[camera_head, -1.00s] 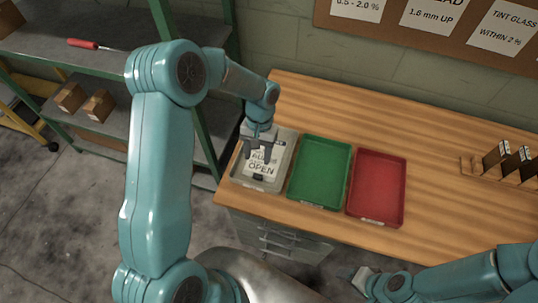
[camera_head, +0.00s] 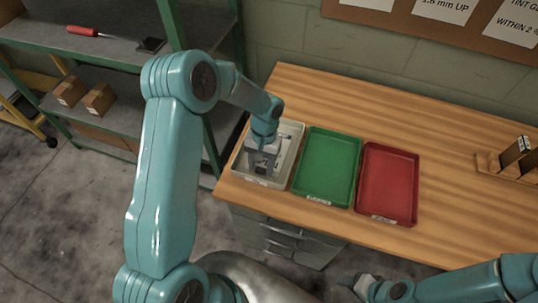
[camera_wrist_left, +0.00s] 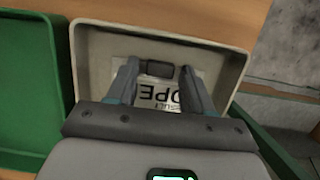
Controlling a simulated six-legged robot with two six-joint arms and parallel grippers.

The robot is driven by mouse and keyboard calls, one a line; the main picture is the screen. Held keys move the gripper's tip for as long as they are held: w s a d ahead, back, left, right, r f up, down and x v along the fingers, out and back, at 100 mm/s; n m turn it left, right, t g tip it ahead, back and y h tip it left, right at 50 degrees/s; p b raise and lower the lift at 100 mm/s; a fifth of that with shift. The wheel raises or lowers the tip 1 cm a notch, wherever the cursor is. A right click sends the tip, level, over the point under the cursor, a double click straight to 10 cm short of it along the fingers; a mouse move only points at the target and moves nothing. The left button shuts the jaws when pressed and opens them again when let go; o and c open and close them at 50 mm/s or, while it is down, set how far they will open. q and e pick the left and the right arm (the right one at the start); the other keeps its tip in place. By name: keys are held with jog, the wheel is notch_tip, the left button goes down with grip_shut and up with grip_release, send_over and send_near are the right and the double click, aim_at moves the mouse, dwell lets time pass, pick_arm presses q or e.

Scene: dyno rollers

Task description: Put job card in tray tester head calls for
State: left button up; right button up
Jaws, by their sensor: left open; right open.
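The job card (camera_wrist_left: 160,97) lies in the grey tray (camera_wrist_left: 90,60), with the letters "OPE" showing upside down in the left wrist view. A dark clip-like block (camera_wrist_left: 158,69) stands at the card. My left gripper (camera_wrist_left: 158,75) is open and low in the grey tray (camera_head: 297,140), with one finger on each side of the block; contact cannot be told. In the head view my left gripper (camera_head: 262,165) hides most of the card. The green tray (camera_head: 328,168) and red tray (camera_head: 388,185) look empty. My right gripper (camera_head: 358,284) is open and empty, low in front of the bench.
The wooden bench (camera_head: 400,125) is clear behind the trays. A wooden rack (camera_head: 500,168) with dark upright items stands at the right. A shelf unit (camera_head: 120,45) at the left holds a red-handled tool (camera_head: 85,31) and small boxes (camera_head: 98,98). Trays have small front labels, unreadable here.

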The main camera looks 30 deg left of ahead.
pick_arm(q)
jog(key=c, duration=0.8)
jog(key=shift+o, duration=0.2)
jog(key=shift+r, duration=0.1)
jog(key=shift+r+p, duration=2.4)
jog(key=shift+r, duration=1.5)
jog(key=shift+w, duration=0.1)
